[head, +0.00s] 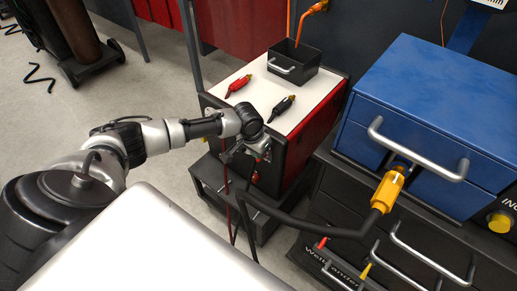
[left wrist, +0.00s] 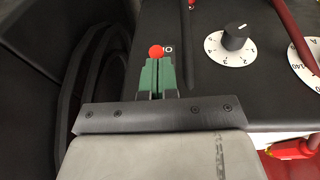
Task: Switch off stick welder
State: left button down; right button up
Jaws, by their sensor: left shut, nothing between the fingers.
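The stick welder (head: 228,93) has a white top, red sides and a dark front panel. The fingertips hide the switch's lower part. In the head view my left gripper (head: 260,150) is at the welder's front. My right gripper is not in view.
A red clamp (head: 238,86), a black clamp (head: 282,107) and a black tray (head: 294,62) lie on the welder's top. Cables hang before its front. A blue drawer cabinet (head: 435,105) with a yellow connector (head: 388,190) stands close on the right. Open floor is at left.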

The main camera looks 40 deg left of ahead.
pick_arm(q)
jog(key=shift+s+f+t+p, duration=0.2)
jog(key=shift+s+t+p, duration=0.2)
jog(key=shift+t+p, duration=0.25)
jog(key=f+t, duration=0.1)
jog(key=t, duration=0.1)
jog(key=s+f+t, duration=0.1)
jog(key=t, duration=0.1)
jog(key=f+t, duration=0.1)
jog(key=t, duration=0.1)
jog(key=shift+s+a+f+t+h+p, duration=0.1)
jog(key=shift+s+t+h+p, duration=0.15)
jog(key=shift+h+p, duration=0.15)
jog(key=shift+r+p, duration=0.8)
jog(key=shift+p, duration=0.15)
